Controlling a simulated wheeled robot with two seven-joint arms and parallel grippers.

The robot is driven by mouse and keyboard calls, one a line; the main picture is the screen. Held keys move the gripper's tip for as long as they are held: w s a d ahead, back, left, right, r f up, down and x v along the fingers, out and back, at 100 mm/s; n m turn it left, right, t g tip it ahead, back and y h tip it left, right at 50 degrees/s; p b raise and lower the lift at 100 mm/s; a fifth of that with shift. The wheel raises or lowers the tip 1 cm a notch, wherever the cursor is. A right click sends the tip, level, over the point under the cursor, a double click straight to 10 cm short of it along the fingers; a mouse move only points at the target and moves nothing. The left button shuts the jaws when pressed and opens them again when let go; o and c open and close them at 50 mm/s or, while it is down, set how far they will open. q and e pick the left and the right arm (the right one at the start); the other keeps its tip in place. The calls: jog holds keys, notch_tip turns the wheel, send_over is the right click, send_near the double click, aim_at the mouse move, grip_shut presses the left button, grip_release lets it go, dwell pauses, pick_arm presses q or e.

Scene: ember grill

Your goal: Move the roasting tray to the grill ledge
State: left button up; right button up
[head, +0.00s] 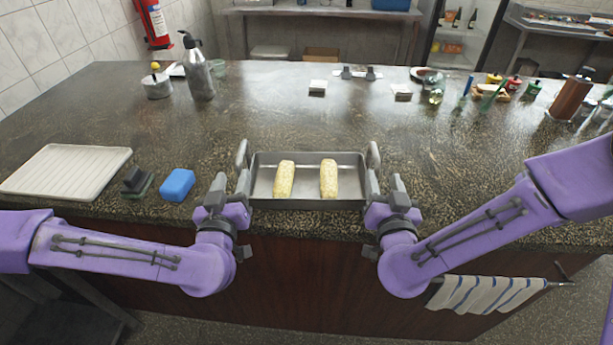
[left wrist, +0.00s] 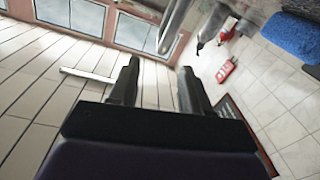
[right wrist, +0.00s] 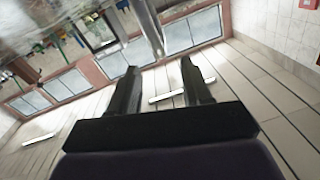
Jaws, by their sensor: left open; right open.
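The roasting tray (head: 308,203) is a grey metal pan at the counter's front edge, with two pale yellow corn cobs (head: 284,179) (head: 328,179) lying in it. It has an upright handle at its left end (head: 242,155) and one at its right end (head: 374,156). My left gripper (head: 230,186) is open at the left end, and my right gripper (head: 385,187) is open at the right end. In the left wrist view a metal handle (left wrist: 180,22) shows beyond the open fingers; the right wrist view shows one likewise (right wrist: 148,25). I cannot identify the grill ledge.
A blue sponge (head: 177,185), a dark brush (head: 138,180) and a ribbed white drainer (head: 66,171) lie left of the tray. A bottle (head: 197,70) stands behind them. Jars and small items crowd the back right. The counter (head: 300,120) behind the tray is mostly clear.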

aim_at(240, 157)
pick_arm(q)
jog(key=w, duration=1)
jog(key=shift+w+f, duration=0.1)
pick_arm(e)
jog(key=w, duration=1)
jog(key=shift+w+d+f, duration=0.1)
pick_arm(q)
grip_shut()
pick_arm(e)
grip_shut()
pick_arm(q)
jog(key=shift+d, duration=0.1)
